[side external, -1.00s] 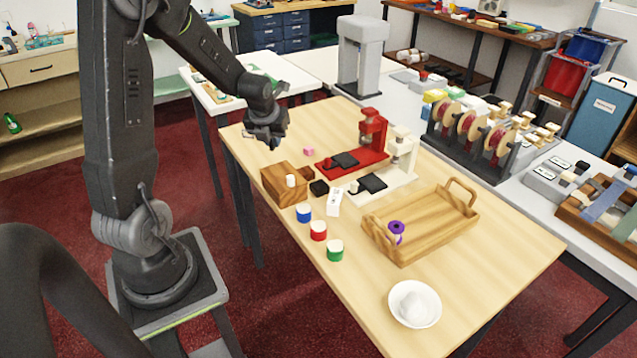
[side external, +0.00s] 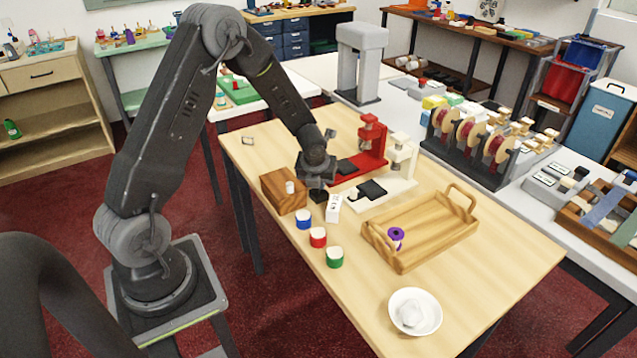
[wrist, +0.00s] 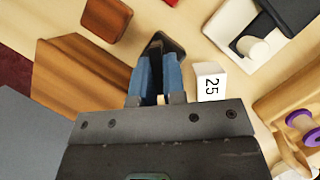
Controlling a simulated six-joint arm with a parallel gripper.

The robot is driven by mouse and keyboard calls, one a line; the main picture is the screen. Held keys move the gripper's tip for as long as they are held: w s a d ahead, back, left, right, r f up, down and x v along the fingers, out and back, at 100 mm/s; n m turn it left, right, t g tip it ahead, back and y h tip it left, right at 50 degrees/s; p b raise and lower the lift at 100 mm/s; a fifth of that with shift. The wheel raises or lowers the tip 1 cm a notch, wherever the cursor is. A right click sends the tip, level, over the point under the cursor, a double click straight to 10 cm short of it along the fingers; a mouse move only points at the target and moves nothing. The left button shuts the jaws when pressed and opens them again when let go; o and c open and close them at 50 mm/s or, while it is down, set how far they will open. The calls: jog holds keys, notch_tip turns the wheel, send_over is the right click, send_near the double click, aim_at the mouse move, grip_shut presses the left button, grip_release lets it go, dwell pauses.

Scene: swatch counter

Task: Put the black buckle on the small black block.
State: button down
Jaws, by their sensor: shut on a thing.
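My gripper (side external: 318,184) points down at the small black block (side external: 318,196), beside the wooden box. In the wrist view my blue fingers (wrist: 160,72) are close together over the block (wrist: 174,46), which shows dark past their tips. My gripper is shut on a thin dark thing, taken to be the black buckle. It is mostly hidden between the fingers, and I cannot tell whether it touches the block.
A white block marked 25 (wrist: 210,82) stands close right of my fingers. The wooden box (side external: 284,192) is on the left; red (side external: 360,165) and white (side external: 385,188) presses stand behind. A small frame-like thing (side external: 248,141) lies at the table's far left. A wooden tray (side external: 425,235) is right.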

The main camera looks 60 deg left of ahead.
jog(key=shift+f, duration=0.3)
jog(key=shift+f, duration=0.1)
jog(key=c, duration=1.5)
grip_release()
jog(key=shift+o, duration=0.2)
